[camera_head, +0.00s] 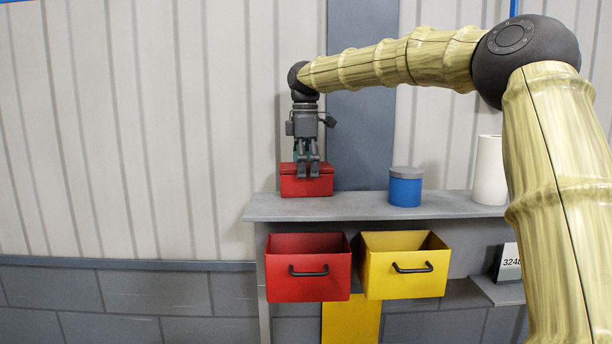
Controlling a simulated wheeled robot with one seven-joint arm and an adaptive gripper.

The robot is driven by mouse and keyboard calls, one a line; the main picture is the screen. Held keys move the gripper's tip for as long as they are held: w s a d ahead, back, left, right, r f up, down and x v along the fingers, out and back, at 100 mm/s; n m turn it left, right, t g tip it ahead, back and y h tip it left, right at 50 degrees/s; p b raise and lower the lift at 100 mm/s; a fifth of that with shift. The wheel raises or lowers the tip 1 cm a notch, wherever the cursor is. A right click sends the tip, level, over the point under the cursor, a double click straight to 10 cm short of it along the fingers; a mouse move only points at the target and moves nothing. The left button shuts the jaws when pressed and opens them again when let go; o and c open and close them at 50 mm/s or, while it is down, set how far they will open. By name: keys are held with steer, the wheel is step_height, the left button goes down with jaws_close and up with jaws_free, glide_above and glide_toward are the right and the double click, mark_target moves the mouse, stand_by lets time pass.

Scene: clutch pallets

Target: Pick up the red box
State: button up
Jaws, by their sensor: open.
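The red box (306,187) is a small box with a lid. It sits on the left end of the grey shelf top (340,208). My gripper (308,171) points down right at the box, its fingers in front of the lid and upper front face in this view. The fingers are open, with a narrow gap between them. I cannot tell whether they touch the box. Part of the lid is hidden behind the fingers.
A blue can with a grey lid (405,188) and a white cylinder (490,172) stand to the right on the shelf. An open red bin (308,278) and yellow bin (404,270) hang below. A number sign (509,262) is at lower right. A corrugated wall is behind.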

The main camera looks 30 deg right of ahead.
mark_target(306, 180)
steer(key=shift+f+p, duration=0.65)
steer(key=shift+f, duration=1.05)
steer(key=c, duration=1.3)
steer(key=shift+r, duration=0.15)
